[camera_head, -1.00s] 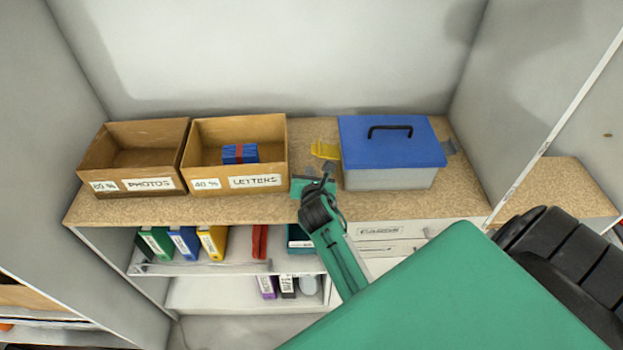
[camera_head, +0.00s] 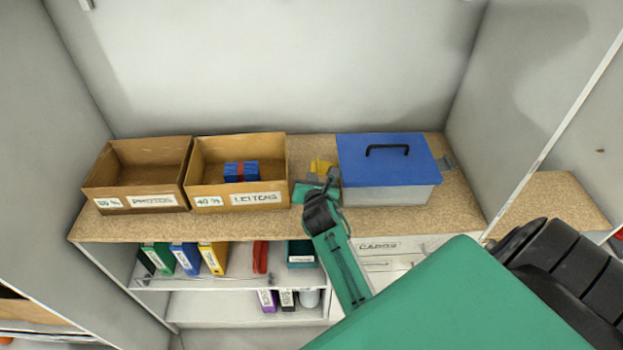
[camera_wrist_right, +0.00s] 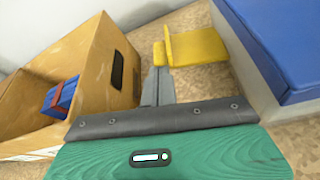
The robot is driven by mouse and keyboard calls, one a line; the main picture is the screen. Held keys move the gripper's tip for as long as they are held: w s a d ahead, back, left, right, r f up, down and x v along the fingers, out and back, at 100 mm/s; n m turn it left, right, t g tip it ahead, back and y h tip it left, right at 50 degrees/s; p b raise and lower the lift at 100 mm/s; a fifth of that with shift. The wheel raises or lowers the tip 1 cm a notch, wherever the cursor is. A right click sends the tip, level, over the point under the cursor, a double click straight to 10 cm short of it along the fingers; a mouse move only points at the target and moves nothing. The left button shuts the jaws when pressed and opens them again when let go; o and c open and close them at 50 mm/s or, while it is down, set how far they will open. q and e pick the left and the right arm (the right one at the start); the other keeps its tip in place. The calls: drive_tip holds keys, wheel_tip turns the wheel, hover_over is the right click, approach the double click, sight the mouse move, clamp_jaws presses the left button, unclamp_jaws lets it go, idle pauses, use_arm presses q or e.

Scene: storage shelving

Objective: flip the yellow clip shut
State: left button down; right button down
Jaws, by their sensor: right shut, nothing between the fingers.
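The yellow clip (camera_head: 320,167) sticks out at the left side of the blue-lidded box (camera_head: 388,158). In the right wrist view the clip (camera_wrist_right: 197,47) is a flat yellow plate with a smaller yellow tab at its left end, standing out from the box (camera_wrist_right: 270,50). My right gripper (camera_head: 316,181) is at the front left of the clip, over the shelf top. Its grey fingers (camera_wrist_right: 160,75) are shut and empty, their tips right by the clip's small tab. I cannot tell whether they touch it. My left gripper is out of view.
A cardboard LETTERS box (camera_head: 193,160) with a blue, red-banded bundle (camera_head: 241,171) stands left of my gripper, close by in the wrist view. A PHOTOS box (camera_head: 100,180) stands farther left. The wooden top (camera_head: 450,205) is clear at its front right. A grey clip (camera_head: 447,162) sits at the box's right side.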

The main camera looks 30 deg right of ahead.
sight(319, 169)
drive_tip(key=shift+r+m, duration=0.2)
drive_tip(key=shift+m, duration=0.2)
drive_tip(key=r+m+t+y+p, duration=0.1)
drive_tip(key=m, duration=0.1)
drive_tip(key=shift+s+d+r+m, duration=0.1)
drive_tip(key=shift+d+r+m, duration=0.05)
drive_tip(key=shift+m, duration=0.25)
drive_tip(key=shift+s+d+r+m+t+y+p, duration=0.15)
drive_tip(key=shift+r+m+t+y+p, duration=0.15)
drive_tip(key=shift+m, duration=0.25)
drive_tip(key=shift+d+r+m+t+y+p, duration=0.1)
drive_tip(key=shift+d+r+m+t+p, duration=0.05)
drive_tip(key=shift+r+m+t, duration=0.35)
drive_tip(key=m, duration=0.2)
drive_tip(key=m+t+b, duration=0.1)
drive_tip(key=shift+s+d+r+y, duration=0.25)
drive_tip(key=shift+d+y, duration=0.05)
drive_tip(key=shift+d, duration=0.05)
drive_tip(key=m, duration=0.2)
drive_tip(key=r+m+t+b, duration=0.1)
drive_tip(key=shift+s+d+r+m, duration=0.15)
drive_tip(key=shift+s+d+m, duration=0.05)
drive_tip(key=shift+d+m, duration=0.15)
